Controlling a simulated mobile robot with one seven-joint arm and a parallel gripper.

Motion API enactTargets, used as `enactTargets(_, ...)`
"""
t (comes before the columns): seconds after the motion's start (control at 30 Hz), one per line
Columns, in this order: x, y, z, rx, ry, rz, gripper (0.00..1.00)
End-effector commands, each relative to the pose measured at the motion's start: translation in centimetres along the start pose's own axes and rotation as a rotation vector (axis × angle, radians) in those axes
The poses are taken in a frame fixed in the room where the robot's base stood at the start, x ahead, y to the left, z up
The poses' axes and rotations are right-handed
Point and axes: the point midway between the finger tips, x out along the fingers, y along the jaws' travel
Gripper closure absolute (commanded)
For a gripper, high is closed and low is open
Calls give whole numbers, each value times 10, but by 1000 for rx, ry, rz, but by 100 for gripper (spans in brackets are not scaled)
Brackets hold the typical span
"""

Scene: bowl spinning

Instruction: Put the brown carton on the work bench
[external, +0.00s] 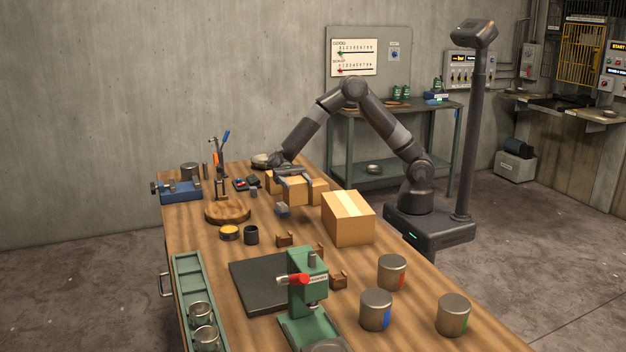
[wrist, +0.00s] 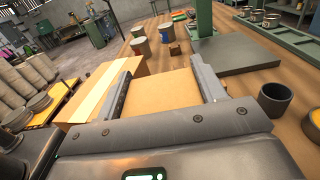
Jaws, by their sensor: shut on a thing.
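My gripper (external: 292,190) is over the work bench (external: 215,275), with its fingers on either side of a plain brown carton (external: 290,188). In the wrist view my gripper (wrist: 163,86) is shut on this carton (wrist: 160,92), one finger against each side. I cannot tell whether the carton's bottom touches the bench. A larger carton (external: 346,220) with a pale tape strip stands on the bench to the right. It also shows in the wrist view (wrist: 88,103), beside the left finger.
Metal cans (external: 391,271), a green press (external: 308,280), a dark mat (external: 255,285) and a dark cup (external: 251,235) stand on the bench. A round wooden board (external: 227,212) lies left of the gripper. Some bare wood shows between them.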

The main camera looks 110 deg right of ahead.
Motion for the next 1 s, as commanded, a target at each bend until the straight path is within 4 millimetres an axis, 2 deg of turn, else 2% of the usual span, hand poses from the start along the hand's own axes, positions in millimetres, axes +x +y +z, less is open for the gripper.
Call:
enactTargets(0.1, -22, 8, 14, -1, 1, -2, 68)
enactTargets(0.3, -42, 16, 28, -1, 0, -1, 68)
enactTargets(0.43, -47, 18, 30, 1, -1, 0, 68)
enactTargets(0.53, -41, 12, 31, 0, -1, -7, 68)
enactTargets(0.67, -14, -15, 30, 0, -1, -41, 68)
enactTargets(0.77, 22, -48, 32, -1, -2, -91, 68)
enactTargets(0.9, 82, -96, 37, -1, -3, -181, 68)
enactTargets(1.0, 126, -125, 41, 0, -2, -244, 68)
